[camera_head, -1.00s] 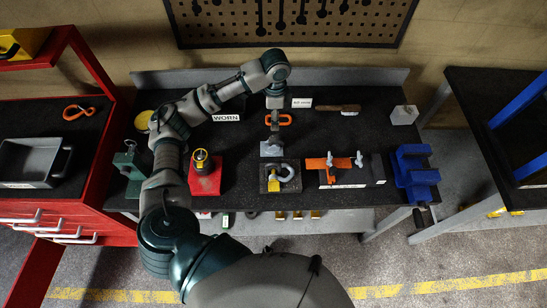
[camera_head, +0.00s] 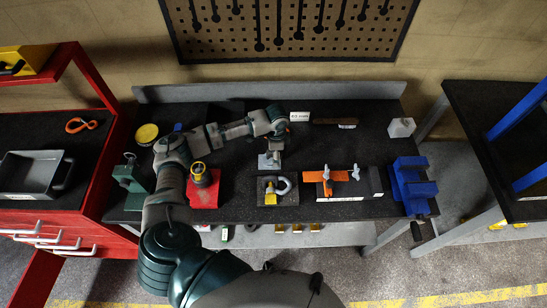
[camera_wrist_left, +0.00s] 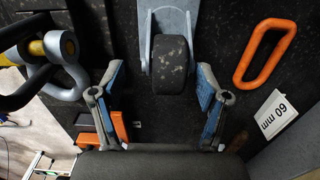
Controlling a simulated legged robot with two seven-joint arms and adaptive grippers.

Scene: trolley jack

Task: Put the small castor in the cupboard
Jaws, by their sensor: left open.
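The castor, a dark speckled wheel (camera_wrist_left: 170,66) in a grey metal plate (camera_wrist_left: 168,22), lies on the black bench top. In the head view its grey plate (camera_head: 269,161) shows just below my left gripper (camera_head: 274,146). In the left wrist view my left gripper (camera_wrist_left: 160,76) is open, its blue-padded fingers on either side of the wheel with gaps on both sides. I cannot tell the height of the fingertips above the bench. No cupboard can be clearly made out. My right gripper is not in view.
A shackle on a block (camera_head: 283,188), an orange clamp block (camera_head: 345,181), a blue vise (camera_head: 412,184) and a yellow-topped red block (camera_head: 203,187) stand around the castor. Red drawers (camera_head: 60,228) stand left.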

